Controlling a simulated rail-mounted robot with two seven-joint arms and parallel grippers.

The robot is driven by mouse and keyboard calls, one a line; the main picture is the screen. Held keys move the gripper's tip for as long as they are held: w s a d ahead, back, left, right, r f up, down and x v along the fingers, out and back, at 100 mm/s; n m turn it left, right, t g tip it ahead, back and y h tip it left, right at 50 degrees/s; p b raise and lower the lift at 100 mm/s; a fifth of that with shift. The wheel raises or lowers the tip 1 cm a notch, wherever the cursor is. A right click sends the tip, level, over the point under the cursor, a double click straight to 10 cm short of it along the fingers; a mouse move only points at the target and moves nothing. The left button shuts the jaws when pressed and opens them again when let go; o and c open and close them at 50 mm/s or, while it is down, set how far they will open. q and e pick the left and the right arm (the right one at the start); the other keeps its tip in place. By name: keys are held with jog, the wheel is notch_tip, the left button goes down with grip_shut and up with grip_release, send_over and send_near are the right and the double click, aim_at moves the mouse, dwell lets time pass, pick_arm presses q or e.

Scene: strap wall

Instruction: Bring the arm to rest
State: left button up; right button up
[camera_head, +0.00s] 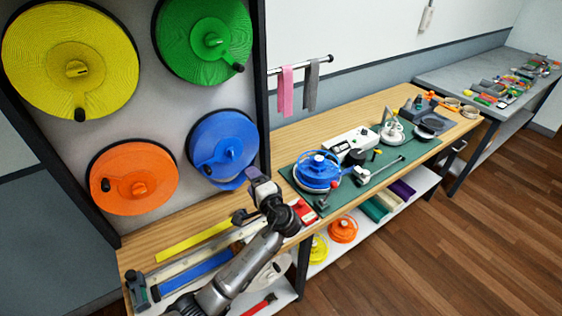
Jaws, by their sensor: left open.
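My left arm (240,268) comes up from the lower edge of the picture and reaches over the wooden bench. My left gripper (258,188) is open at its end, just below the blue reel (223,146) on the wall panel. I see nothing between its fingers. I cannot tell how far it is from the panel. My right gripper is not in view.
The panel also carries yellow (40,45), green (195,35) and orange (150,170) strap reels. On the wooden bench (180,234), a green mat (350,192) holds a blue reel (316,172) and tools. Coloured straps (195,240) lie left of my arm. Pink (286,92) and grey (311,87) strips hang from a rail.

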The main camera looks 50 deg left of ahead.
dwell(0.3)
pick_arm(q)
jog(key=s+d+f+n+t+h, duration=0.25)
jog(key=d+t+h, duration=0.35)
jog(key=d+h, duration=0.95)
jog(key=s+d+f+m+g+h, duration=0.1)
jog(key=s+d+f+g, duration=0.1)
jog(key=s+d+f, duration=0.45)
jog(key=s+d+f+m+g+h, duration=0.1)
jog(key=s+f+g, duration=0.15)
jog(key=s, duration=0.75)
jog(key=s+d+f+m+g, duration=0.1)
jog(key=s+d+f, duration=0.2)
jog(key=s+f, duration=0.45)
notch_tip(320, 180, up, 29)
jog(key=s+p, duration=0.2)
jog(key=p, duration=2.5)
jog(key=shift+p, duration=0.3)
